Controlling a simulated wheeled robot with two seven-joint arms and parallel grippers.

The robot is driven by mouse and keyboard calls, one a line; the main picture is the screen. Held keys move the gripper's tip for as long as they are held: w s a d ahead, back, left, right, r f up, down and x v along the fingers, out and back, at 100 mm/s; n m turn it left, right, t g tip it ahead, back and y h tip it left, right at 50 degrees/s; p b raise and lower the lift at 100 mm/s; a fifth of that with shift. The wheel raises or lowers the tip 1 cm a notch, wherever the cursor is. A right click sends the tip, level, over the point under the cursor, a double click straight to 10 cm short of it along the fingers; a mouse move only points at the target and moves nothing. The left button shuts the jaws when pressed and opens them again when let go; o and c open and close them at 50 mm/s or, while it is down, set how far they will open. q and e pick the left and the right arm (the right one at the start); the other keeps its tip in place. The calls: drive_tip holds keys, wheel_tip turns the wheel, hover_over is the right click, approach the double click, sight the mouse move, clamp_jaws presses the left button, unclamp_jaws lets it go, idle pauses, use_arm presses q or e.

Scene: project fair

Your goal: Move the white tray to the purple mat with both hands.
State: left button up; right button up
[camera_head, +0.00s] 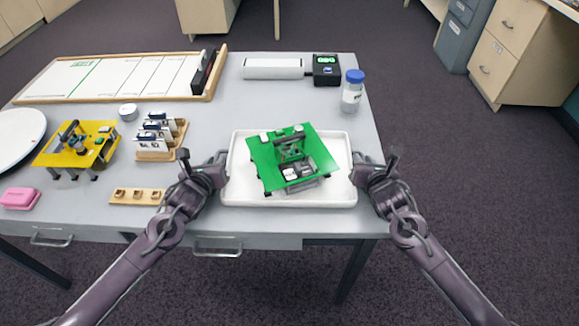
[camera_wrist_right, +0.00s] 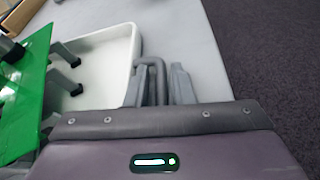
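The white tray (camera_head: 235,190) lies flat near the table's front right edge. A green board on short legs (camera_head: 265,160) with small grey parts stands in it. My left gripper (camera_head: 214,165) is at the tray's left side, and my right gripper (camera_head: 366,163) is at its right side. In the right wrist view, the right gripper's grey fingers (camera_wrist_right: 157,85) are close to the tray's rim (camera_wrist_right: 133,45), with a grey loop between them. No purple mat shows.
A yellow board model (camera_head: 72,155), a wooden rack (camera_head: 160,138) and a wooden strip (camera_head: 137,196) stand left of the tray. A blue-capped jar (camera_head: 352,92) and a black device (camera_head: 327,70) stand behind it.

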use_arm(q)
clamp_jaws()
use_arm(e)
clamp_jaws()
use_arm(q)
drive_tip(key=shift+r, duration=0.1)
use_arm(e)
drive_tip(key=shift+r, duration=0.15)
